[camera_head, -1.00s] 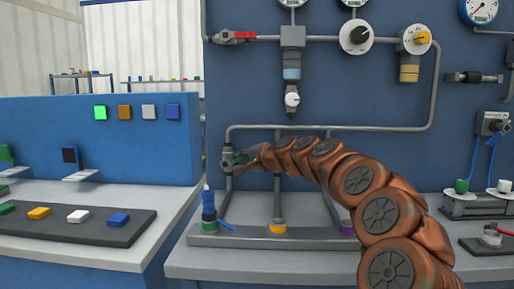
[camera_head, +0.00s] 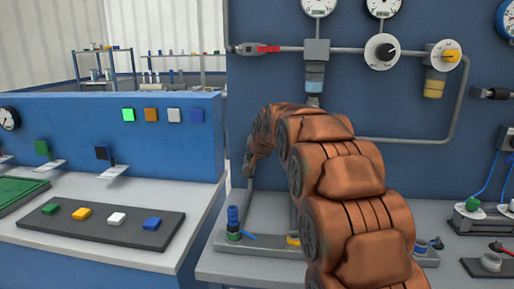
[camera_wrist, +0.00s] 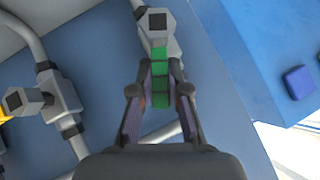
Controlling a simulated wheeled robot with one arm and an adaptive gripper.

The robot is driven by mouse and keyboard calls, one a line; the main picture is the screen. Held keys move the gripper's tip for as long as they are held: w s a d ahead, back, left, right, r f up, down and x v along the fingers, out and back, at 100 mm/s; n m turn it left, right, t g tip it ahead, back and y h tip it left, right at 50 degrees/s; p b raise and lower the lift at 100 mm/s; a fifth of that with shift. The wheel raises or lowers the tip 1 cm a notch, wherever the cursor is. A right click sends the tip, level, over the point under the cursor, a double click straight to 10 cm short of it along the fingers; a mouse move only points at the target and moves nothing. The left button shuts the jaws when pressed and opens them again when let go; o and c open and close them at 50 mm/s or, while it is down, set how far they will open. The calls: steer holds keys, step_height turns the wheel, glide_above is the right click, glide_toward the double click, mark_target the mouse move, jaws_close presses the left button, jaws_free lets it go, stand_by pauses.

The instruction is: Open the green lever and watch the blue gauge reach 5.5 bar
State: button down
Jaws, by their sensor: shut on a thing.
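In the wrist view, my gripper (camera_wrist: 160,78) is shut on the green lever (camera_wrist: 160,56), with one finger on each side of it. The lever reaches from a grey valve body (camera_wrist: 156,28) down between my fingers. In the head view, my bent copper-coloured arm hides the lever and my fingertips. The blue-rimmed gauge (camera_head: 509,18) is at the top right, cut off by the picture edge. Its reading cannot be made out.
Two other gauges (camera_head: 319,6) (camera_head: 383,7) are cut by the top edge. Grey pipes run across the blue panel, with a red valve handle (camera_head: 267,49) and a white-and-black dial (camera_head: 381,51). A blue-capped fitting (camera_head: 233,221) stands on the bench just left of my arm.

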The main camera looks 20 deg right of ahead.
steer(key=shift+w+a+r+n+g+h+p, duration=0.25)
steer(key=shift+a+n+g+h+p, duration=0.1)
steer(key=shift+h+p, duration=0.25)
steer(key=shift+w+a+r+n+g+h+p, duration=0.15)
steer(key=shift+w+a+n+g+h+p, duration=0.15)
steer(key=shift+h+p, duration=0.3)
steer(key=shift+w+a+f+n+g+h+p, duration=0.1)
steer(key=shift+a+f+n+g+h+p, duration=0.05)
steer(key=shift+a+n+g+h+p, duration=0.25)
steer(key=c, duration=1.1)
jaws_free()
steer(key=shift+c, duration=0.2)
steer(key=v, duration=1.2)
